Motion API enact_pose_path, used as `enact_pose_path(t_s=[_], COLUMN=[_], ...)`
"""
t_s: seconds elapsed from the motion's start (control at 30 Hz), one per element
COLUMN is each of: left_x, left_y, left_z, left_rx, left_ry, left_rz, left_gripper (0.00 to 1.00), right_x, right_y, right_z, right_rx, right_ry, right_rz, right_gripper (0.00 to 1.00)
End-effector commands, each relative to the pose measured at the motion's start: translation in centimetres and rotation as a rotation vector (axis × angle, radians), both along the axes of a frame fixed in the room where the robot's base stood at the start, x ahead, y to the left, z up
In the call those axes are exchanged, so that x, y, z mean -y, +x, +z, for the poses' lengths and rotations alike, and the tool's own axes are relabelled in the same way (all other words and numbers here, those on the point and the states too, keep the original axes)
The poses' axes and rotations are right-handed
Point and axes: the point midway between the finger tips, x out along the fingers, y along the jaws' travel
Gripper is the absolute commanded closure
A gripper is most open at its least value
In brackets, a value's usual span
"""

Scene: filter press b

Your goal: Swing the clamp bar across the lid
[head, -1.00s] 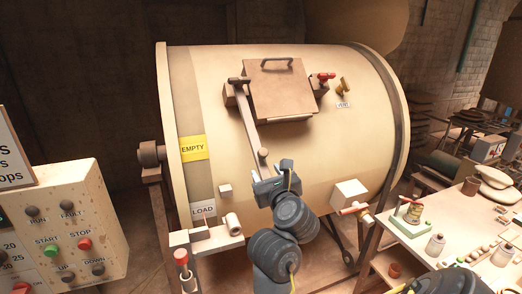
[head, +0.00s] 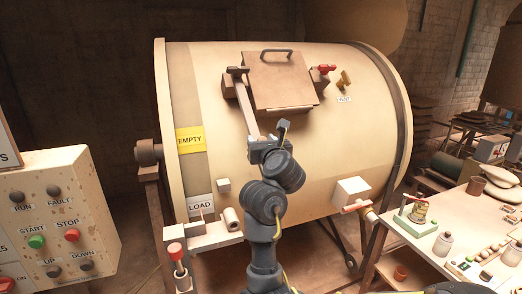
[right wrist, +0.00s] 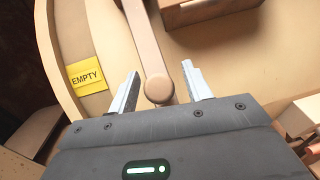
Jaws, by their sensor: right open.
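The clamp bar (head: 249,108) is a pale flat bar pivoted at the upper left of the lid. It hangs down the drum face, left of the square tan lid (head: 278,80) with its dark handle, and does not cross it. My right gripper (head: 267,138) is at the bar's lower end, which it hides in the head view. In the right wrist view, the bar (right wrist: 147,45) runs down between the two open fingers (right wrist: 161,72), and its rounded end lies between them. I see a gap on the right; contact on the left is unclear. My left gripper is not in view.
A red-handled latch (head: 324,72) sits at the lid's right side, with a brass vent valve (head: 344,81) beyond it. A control box (head: 55,215) stands at left. A cluttered workbench (head: 400,265) stands at right.

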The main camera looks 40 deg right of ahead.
Motion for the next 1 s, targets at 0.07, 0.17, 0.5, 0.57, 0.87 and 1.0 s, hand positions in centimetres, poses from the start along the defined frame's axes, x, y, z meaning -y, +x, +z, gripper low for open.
enact_pose_path(t_s=[0.07, 0.17, 0.5, 0.57, 0.87, 1.0], left_x=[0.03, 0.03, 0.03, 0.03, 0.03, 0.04], left_y=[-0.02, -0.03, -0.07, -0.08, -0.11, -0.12], left_z=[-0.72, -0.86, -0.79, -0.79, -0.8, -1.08], left_rx=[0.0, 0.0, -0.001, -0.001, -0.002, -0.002], left_ry=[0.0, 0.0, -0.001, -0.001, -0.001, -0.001], left_rz=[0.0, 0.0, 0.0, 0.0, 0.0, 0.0], left_gripper=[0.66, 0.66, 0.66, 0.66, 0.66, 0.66], right_x=[0.23, 0.4, 0.41, 0.41, 0.51, 0.57], right_y=[0.51, 0.82, 0.9, 0.9, 0.83, 0.88], right_z=[-0.22, -0.03, 0.09, 0.08, 0.05, -0.07], right_rx=[0.0, 0.0, 0.0, 0.0, 0.0, 0.0], right_ry=[-0.001, 0.0, 0.0, 0.0, 0.001, 0.0], right_rz=[0.0, 0.0, 0.0, 0.0, -0.002, -0.001], right_gripper=[0.51, 0.51, 0.59, 0.66, 1.0, 1.0])
